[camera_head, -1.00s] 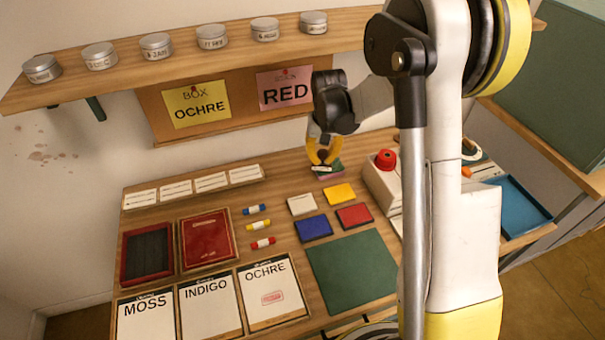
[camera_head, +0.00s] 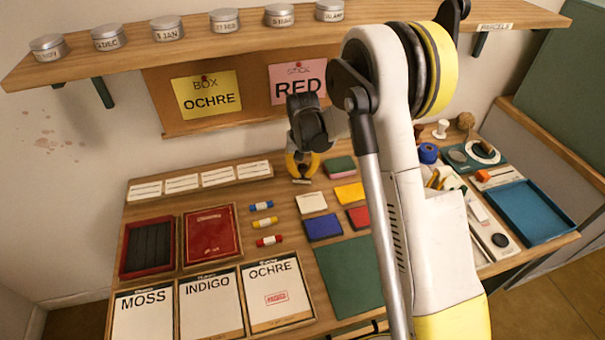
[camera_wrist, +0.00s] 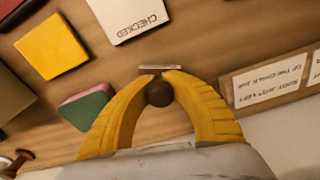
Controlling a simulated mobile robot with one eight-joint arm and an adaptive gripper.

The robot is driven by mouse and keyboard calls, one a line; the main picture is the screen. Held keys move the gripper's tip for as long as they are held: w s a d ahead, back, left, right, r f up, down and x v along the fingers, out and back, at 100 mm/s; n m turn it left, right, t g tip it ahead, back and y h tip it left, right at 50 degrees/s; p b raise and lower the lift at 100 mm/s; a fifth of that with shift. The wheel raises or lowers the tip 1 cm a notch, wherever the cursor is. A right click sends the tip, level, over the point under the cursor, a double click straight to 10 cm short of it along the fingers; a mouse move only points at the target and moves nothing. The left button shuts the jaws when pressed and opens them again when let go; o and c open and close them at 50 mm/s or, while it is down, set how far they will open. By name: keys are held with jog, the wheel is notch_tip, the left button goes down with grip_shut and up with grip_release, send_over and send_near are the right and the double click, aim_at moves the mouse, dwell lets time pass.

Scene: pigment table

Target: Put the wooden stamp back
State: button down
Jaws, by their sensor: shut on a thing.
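My gripper (camera_head: 302,170) is over the back middle of the table, left of a green-and-pink block (camera_head: 340,167). Its yellow fingers, also seen in the wrist view (camera_wrist: 160,80), are shut on the wooden stamp. The stamp's round dark-brown knob (camera_wrist: 158,93) sits between the fingers, and its thin pale base (camera_wrist: 160,68) shows just beyond the fingertips. In the head view the base (camera_head: 302,181) shows below the fingers. Whether it touches the table is unclear. The green-and-pink block (camera_wrist: 86,107) lies left of the fingers in the wrist view.
White, yellow, blue and red pads lie in front of my gripper, the white one marked CHECKED (camera_wrist: 127,15). A label strip (camera_head: 200,182) lies to the left. Small brown and white upright things (camera_head: 441,129) stand at the back right, near a blue tray (camera_head: 530,212).

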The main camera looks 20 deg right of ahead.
aim_at(303, 168)
jog(key=shift+f, duration=0.2)
jog(key=c, duration=1.4)
grip_release()
jog(key=shift+c, duration=0.2)
jog(key=shift+r, duration=0.1)
jog(key=r+p, duration=0.1)
jog(key=r, duration=0.3)
jog(key=r+p, duration=0.1)
jog(key=r, duration=0.3)
jog(key=r+p, duration=0.2)
jog(key=r, duration=0.2)
jog(key=shift+s+a+r, duration=0.1)
jog(key=shift+s, duration=0.3)
